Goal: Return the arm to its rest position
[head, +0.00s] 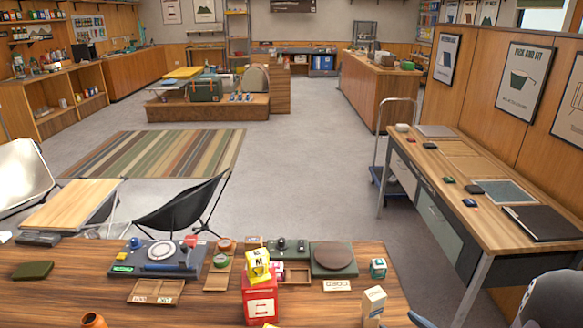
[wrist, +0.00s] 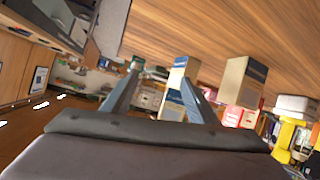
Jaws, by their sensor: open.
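My gripper shows in the wrist view (wrist: 160,80) with its two grey fingers spread apart and nothing held between them. A cream box with a blue end (wrist: 176,80) stands beyond the right finger and is partly covered by it. A second cream and blue box (wrist: 243,82) stands further right. In the head view, part of my arm, grey and rounded, shows at the bottom right corner. A blue-grey piece at the bottom edge may be a fingertip, but I cannot tell.
The wooden counter (head: 60,262) holds a red box (head: 261,302) with a yellow box (head: 258,265) on it, a cream carton (head: 374,305) and a turntable-like dark unit (head: 333,259). A long side table (head: 470,215) stands at the right.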

